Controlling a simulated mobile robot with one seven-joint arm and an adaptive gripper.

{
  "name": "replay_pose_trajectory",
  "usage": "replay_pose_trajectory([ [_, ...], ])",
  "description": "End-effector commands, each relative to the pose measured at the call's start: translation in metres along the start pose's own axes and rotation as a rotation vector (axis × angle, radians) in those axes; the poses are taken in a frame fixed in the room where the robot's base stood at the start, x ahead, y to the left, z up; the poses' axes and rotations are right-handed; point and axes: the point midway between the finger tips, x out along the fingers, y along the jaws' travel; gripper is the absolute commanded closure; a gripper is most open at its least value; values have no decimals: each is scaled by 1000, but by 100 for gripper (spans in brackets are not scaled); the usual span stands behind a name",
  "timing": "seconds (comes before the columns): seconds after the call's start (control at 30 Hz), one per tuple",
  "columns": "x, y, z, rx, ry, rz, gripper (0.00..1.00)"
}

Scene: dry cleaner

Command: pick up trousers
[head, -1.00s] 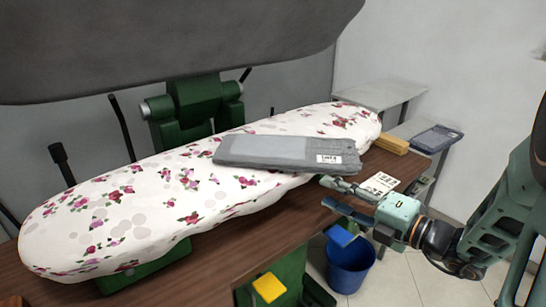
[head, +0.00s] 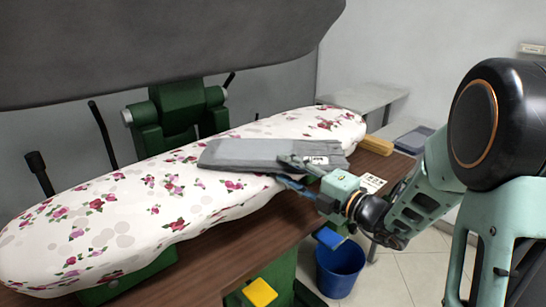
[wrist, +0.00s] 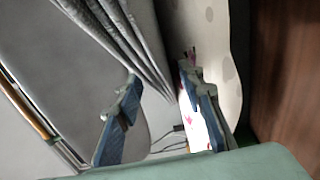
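The grey folded trousers (head: 235,153) lie flat on the flowered ironing board, with a white label (head: 317,160) near their right end. My gripper (head: 283,170) is at their near right edge, one finger above the cloth and the other lower beside the board's edge. In the wrist view the trousers' layered folds (wrist: 125,35) run down toward the space between my open fingers (wrist: 162,78). The fingers stand well apart and are not shut on the cloth. Whether either finger touches it I cannot tell.
The ironing board (head: 130,215) sits above a brown table (head: 225,262). The grey upper press plate (head: 150,45) hangs over the back. A yellow block (head: 377,145) and a paper tag (head: 372,183) lie to the right. A blue bin (head: 340,268) stands on the floor below.

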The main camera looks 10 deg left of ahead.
Motion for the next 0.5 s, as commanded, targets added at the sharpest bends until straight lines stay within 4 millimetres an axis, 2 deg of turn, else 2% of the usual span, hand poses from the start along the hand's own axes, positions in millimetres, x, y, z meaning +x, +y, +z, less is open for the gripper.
replay_pose_trajectory([
  [0.1, 7, -1, 0, 1, 0, -1, 64],
  [0.3, 7, 0, 0, 1, -1, -1, 64],
  [0.5, 7, 0, 0, 0, -1, -1, 86],
])
